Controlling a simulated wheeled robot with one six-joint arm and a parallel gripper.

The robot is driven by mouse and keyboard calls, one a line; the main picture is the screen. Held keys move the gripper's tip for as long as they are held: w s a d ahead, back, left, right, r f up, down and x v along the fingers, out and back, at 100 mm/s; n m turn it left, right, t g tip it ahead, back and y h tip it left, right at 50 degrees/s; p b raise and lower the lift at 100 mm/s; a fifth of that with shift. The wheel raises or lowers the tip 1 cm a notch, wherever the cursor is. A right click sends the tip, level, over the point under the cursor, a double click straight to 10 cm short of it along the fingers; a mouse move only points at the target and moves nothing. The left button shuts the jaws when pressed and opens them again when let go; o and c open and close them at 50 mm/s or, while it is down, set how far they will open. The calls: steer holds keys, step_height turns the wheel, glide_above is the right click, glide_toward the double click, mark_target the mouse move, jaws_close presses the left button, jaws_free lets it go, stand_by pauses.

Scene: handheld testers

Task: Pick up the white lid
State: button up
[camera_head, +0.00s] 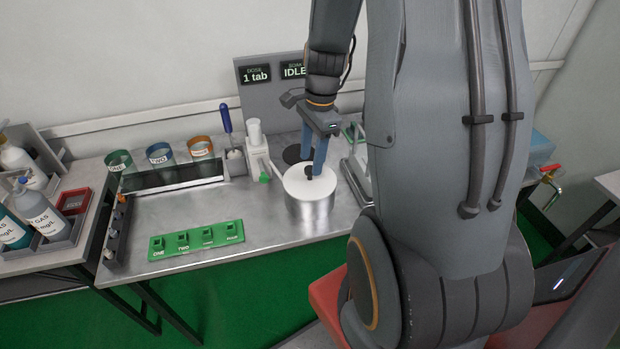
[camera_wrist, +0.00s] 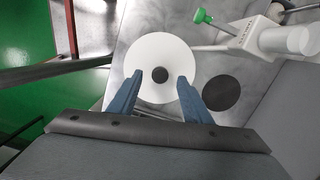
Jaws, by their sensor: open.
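The white lid (camera_head: 297,182) is a round disc with a dark knob in its middle. It lies on top of a metal pot (camera_head: 311,211) on the steel bench. In the wrist view the lid (camera_wrist: 150,56) shows with its knob (camera_wrist: 160,74) between and beyond the two blue fingers. My gripper (camera_head: 314,170) points down over the lid, close to the knob. Its fingers are open, and in the wrist view my gripper (camera_wrist: 160,84) has a wide gap with nothing held. Whether the fingertips touch the lid is hard to tell.
A black disc (camera_wrist: 221,92) lies right of the pot in the wrist view. A white device with a green knob (camera_head: 256,150) stands behind left of the pot. A green labelled strip (camera_head: 197,240) lies at the front left. The bench middle (camera_head: 190,208) is clear.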

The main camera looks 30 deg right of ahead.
steer(key=shift+a+f, duration=0.15)
steer(key=shift+f, duration=1)
steer(key=shift+c, duration=0.3)
jaws_close()
steer(key=shift+r, duration=0.2)
